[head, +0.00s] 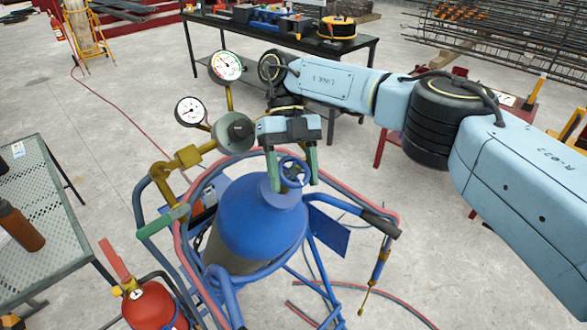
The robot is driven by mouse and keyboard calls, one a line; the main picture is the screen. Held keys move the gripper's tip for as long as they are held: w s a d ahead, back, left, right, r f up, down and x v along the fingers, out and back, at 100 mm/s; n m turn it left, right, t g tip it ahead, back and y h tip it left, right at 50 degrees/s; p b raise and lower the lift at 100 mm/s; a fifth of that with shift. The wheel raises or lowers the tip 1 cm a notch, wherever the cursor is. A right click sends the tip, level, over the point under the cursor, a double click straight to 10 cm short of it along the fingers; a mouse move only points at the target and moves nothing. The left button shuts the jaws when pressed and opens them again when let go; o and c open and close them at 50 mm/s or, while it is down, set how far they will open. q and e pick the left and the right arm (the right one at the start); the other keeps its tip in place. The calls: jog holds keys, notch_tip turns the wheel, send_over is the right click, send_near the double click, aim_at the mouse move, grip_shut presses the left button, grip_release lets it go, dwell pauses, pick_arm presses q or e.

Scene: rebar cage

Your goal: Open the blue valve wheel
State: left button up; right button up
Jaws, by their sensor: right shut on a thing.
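The blue valve wheel (294,172) sits on top of the blue gas cylinder (262,215), which stands in a blue-framed cart. My right gripper (292,178) comes down from above, and its green fingers are on either side of the wheel, shut on it. The fingers cover the wheel's left and right edges. My left gripper does not show in the head view.
Two pressure gauges (226,67) and a brass regulator stand left of the wheel. Red and blue hoses loop around the cart, and a torch (377,268) hangs at its right. A fire extinguisher (152,305) is at front left. A perforated table (35,215) stands at left.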

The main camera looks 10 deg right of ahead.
jog(key=shift+f+n+t+h+p, duration=0.1)
jog(key=shift+n+t+h+p, duration=0.35)
jog(key=shift+n+h, duration=0.5)
jog(key=shift+h, duration=0.25)
